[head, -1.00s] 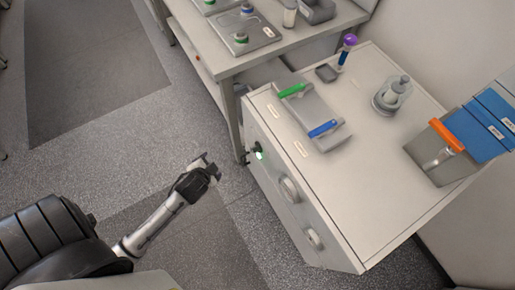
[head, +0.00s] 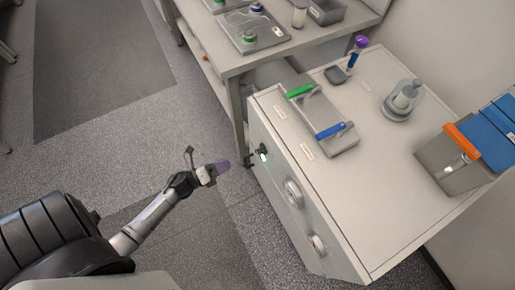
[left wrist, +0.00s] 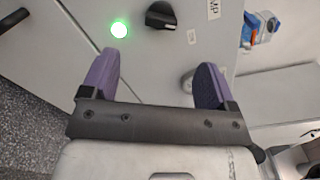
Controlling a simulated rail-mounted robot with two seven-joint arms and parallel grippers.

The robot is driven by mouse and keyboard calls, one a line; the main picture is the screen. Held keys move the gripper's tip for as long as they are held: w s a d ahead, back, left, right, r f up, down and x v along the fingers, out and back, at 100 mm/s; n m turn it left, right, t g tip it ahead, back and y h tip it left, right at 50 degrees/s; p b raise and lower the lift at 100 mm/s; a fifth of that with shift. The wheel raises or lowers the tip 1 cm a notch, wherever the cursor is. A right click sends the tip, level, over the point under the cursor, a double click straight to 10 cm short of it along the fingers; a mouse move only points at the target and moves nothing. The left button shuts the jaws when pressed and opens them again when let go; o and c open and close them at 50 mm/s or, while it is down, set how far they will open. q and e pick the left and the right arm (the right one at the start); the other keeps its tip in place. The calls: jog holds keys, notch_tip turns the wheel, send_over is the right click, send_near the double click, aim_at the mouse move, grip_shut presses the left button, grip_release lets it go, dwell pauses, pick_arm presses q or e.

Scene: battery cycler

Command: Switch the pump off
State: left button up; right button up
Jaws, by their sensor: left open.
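A black rotary knob (left wrist: 160,15) sits on the grey cabinet front beside a lit green lamp (left wrist: 119,29), near a label partly reading "MP" (left wrist: 213,8). In the head view the knob (head: 263,148) and lamp (head: 264,157) are small, near the upper corner of the cabinet front. My left gripper (head: 218,169) is to the left of them, apart from the cabinet. In the left wrist view its two purple fingers (left wrist: 160,82) are spread and empty, with the lamp and knob beyond the tips. My right gripper is not in view.
Two round dials (head: 293,194) stick out lower on the cabinet front. The cabinet top (head: 375,170) holds a tray with green and blue handles (head: 325,120), a glass vessel (head: 402,100) and an orange-handled bin (head: 450,165). A bench leg (head: 239,120) stands close beside the cabinet.

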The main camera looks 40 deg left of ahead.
aim_at(258, 149)
pick_arm(q)
jog(key=shift+d+b+x, duration=0.1)
jog(key=shift+b+x, duration=0.35)
jog(key=shift+x, duration=2.95)
jog(key=shift+d+b+x, duration=0.15)
jog(key=shift+b+x, duration=0.3)
jog(key=shift+x, duration=3)
jog(key=shift+s, duration=0.1)
jog(key=c, duration=0.9)
